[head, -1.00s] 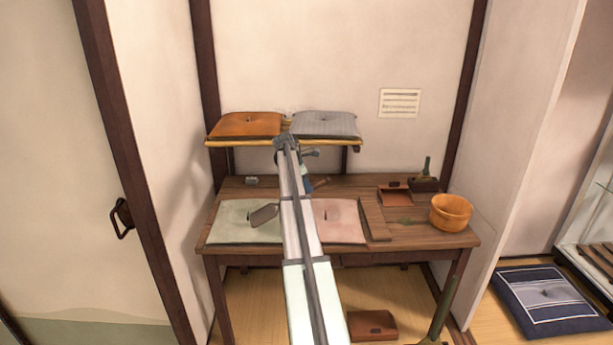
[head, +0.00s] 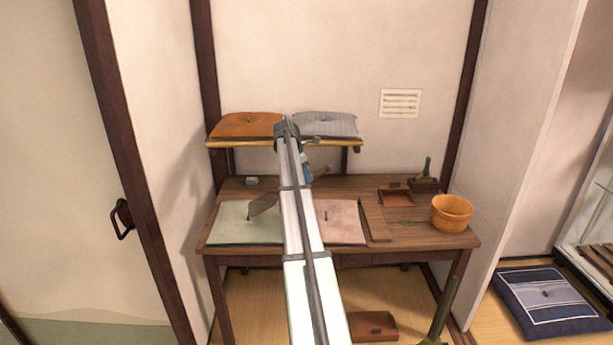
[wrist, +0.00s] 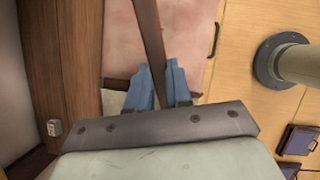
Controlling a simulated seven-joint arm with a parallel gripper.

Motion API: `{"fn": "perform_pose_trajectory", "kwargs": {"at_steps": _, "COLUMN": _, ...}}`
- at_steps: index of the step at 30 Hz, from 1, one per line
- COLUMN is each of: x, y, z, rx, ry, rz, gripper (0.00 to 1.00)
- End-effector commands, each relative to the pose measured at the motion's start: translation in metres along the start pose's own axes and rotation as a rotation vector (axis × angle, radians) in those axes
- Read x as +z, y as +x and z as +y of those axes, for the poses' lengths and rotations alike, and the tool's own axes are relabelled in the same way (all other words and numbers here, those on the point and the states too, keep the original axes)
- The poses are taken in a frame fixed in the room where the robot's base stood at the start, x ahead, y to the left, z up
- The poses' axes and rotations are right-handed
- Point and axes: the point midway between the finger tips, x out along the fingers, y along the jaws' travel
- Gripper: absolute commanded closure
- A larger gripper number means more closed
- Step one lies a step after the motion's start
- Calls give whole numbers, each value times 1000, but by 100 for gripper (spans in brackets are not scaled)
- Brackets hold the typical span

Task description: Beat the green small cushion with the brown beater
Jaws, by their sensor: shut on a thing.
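The green small cushion (head: 232,232) lies flat on the left front of the desk, its right edge hidden by my arm. The brown beater's flat head (head: 263,204) shows tilted over this cushion's upper right part; I cannot tell whether it touches. My gripper (wrist: 158,80) is shut on the brown beater's handle (wrist: 150,35) between its blue fingers. In the head view my arm hides most of the grip; only a blue finger (head: 308,172) shows.
A pink cushion (head: 345,225) lies right of the green one. An orange cushion (head: 245,125) and a grey cushion (head: 325,124) rest on the raised shelf behind. A wooden tub (head: 451,213) and a small brown tray (head: 395,196) stand at the desk's right.

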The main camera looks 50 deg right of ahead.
Motion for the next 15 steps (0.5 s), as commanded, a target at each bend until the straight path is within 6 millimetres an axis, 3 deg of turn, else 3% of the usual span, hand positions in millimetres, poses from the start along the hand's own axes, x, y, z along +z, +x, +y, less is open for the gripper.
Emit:
{"fn": "perform_pose_trajectory", "kwargs": {"at_steps": 9, "x": -32, "y": 73, "z": -2, "rx": -4, "ry": -1, "rz": 1, "gripper": 100}}
{"fn": "perform_pose_trajectory", "kwargs": {"at_steps": 15, "x": -26, "y": 61, "z": 0, "rx": 1, "ry": 1, "rz": 0, "gripper": 100}}
